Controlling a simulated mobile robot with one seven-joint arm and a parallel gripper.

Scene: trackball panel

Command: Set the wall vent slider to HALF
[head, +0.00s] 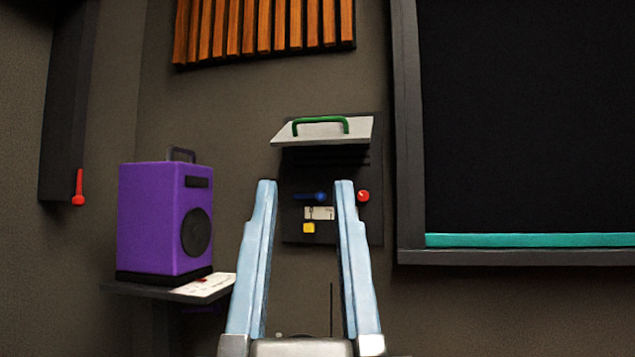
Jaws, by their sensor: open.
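A dark panel (330,238) is mounted on the wall, with dark slats in its upper part. Below the slats are a blue knob (320,196), a red knob (363,196), a small pale label plate (319,213) and a yellow block (309,228). I cannot tell which of these is the vent slider, and the label's marks are too small to read. My gripper (305,183) is open, with two long light-blue fingers and nothing visible between them. In the picture its fingertips frame the panel's controls; their distance from the panel is unclear.
A pale flap (350,130) with a green handle (320,120) juts out above the panel's slats. A purple speaker (160,215) stands on a shelf (140,290) at left. A dark framed screen (530,120) fills the right. A red lever (78,187) hangs far left.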

